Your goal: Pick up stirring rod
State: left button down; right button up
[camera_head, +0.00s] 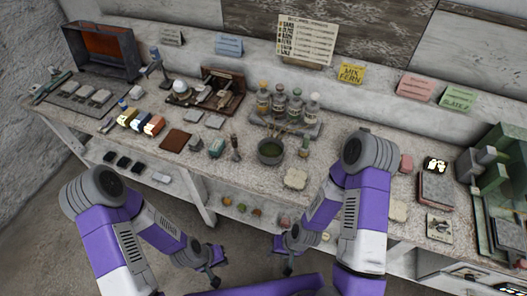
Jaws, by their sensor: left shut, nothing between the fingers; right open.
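A small brown upright item (236,147) stands left of the bowl. My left gripper (214,279) is shut and empty, low in front of the bench. My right gripper (286,268) is open and empty, also low in front of the bench, right of the left one. Both are well apart from the bowl.
Several stoppered bottles (280,103) stand on a grey tray behind the bowl. A yellow sign (351,74) stands behind. A brown square (175,140) and small blocks lie to the left. A green-framed case (503,165) stands at the right. A lower shelf holds small items.

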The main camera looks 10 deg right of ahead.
aim_at(236, 157)
jog(key=u, duration=1.9)
jog(key=i, duration=1.15)
jog(key=z, duration=3.15)
